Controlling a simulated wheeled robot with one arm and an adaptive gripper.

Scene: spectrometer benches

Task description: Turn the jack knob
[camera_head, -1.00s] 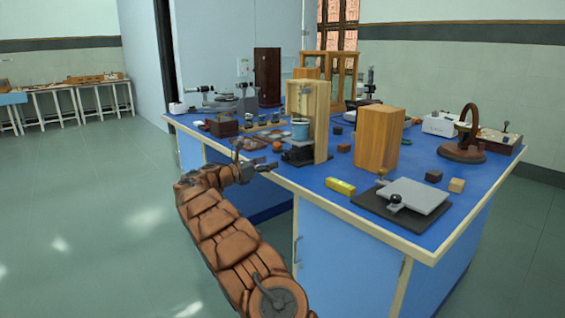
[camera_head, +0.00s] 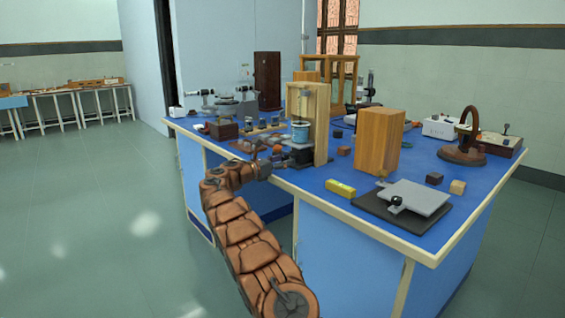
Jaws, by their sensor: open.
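A small dark jack (camera_head: 303,157) stands in a wooden frame (camera_head: 321,125) near the bench's front edge. A blue-banded beaker (camera_head: 300,132) sits above it. The jack's knob is too small to make out and may be hidden behind my gripper. My gripper (camera_head: 279,160) is open and just left of the jack, low over the bench edge. I cannot tell whether it touches anything. Farther right, a grey plate (camera_head: 415,197) lies tilted over a black base (camera_head: 372,208), with a round black knob (camera_head: 396,201) at its front.
A yellow level (camera_head: 340,187) and a tall wooden block (camera_head: 379,141) stand right of the frame. Small blocks and instruments crowd the blue bench top (camera_head: 300,178) behind my gripper. The floor (camera_head: 110,220) at left is clear.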

